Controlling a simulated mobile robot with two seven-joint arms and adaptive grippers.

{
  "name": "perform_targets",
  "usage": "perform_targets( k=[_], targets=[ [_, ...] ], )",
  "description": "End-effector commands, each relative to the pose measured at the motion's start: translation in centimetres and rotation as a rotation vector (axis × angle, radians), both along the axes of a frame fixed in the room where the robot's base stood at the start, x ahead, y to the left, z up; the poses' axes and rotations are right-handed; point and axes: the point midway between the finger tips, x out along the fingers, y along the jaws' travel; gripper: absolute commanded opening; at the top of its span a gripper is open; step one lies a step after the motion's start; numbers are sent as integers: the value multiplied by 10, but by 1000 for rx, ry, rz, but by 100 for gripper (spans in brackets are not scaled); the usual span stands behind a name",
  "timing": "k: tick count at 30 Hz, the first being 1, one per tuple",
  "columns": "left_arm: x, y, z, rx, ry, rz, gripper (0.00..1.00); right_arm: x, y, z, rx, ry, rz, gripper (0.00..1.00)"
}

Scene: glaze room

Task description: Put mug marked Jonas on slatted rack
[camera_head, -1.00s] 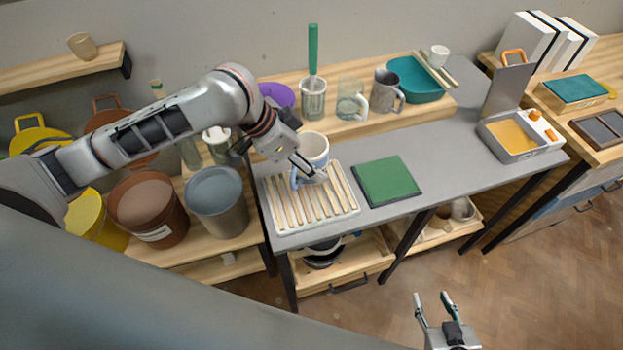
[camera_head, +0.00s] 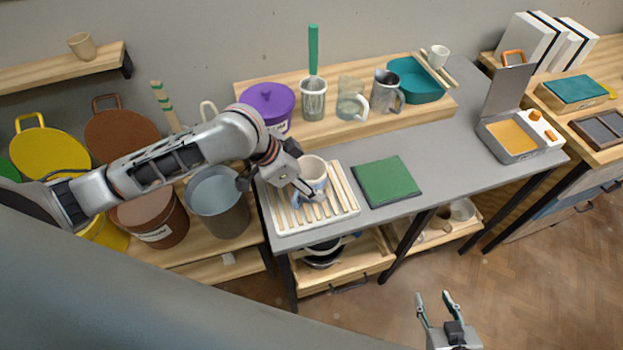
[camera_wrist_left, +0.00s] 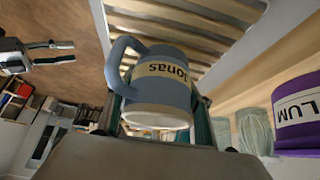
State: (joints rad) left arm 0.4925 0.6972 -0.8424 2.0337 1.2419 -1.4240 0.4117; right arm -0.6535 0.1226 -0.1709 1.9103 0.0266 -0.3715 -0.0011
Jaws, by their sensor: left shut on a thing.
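The mug marked Jonas (camera_head: 313,169) is blue-grey with a white band, roughly upright over the back middle of the slatted rack (camera_head: 347,210). I cannot tell whether its base touches the slats. My left gripper (camera_head: 309,189) is shut on the mug. In the left wrist view the mug (camera_wrist_left: 165,82) sits between the fingers, its "Jonas" label upside down and its handle to the left. The slats of the rack (camera_wrist_left: 178,38) show behind it. My right gripper (camera_head: 438,306) is open and empty, low in the head view, away from the table.
A green square mat (camera_head: 387,181) lies right of the rack. A grey bucket (camera_head: 218,203) stands left. The grey table's middle is clear.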

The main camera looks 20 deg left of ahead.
Motion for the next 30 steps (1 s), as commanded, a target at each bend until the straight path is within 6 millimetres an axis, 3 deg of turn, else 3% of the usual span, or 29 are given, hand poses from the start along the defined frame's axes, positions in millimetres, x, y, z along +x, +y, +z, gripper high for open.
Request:
perform_targets(
  k=[1,2,3,16,30],
  targets=[
    [0,0,-1,1,1,0,58,0,0,0,0,0,0,40],
    [0,0,-1,1,1,0,66,0,0,0,0,0,0,40],
    [0,0,-1,1,1,0,67,0,0,0,0,0,0,40],
    [-1,3,7,1,-2,0,67,0,2,0,4,1,-3,40],
    [-29,42,80,3,-3,0,67,0,4,0,7,1,-1,40]
  ],
)
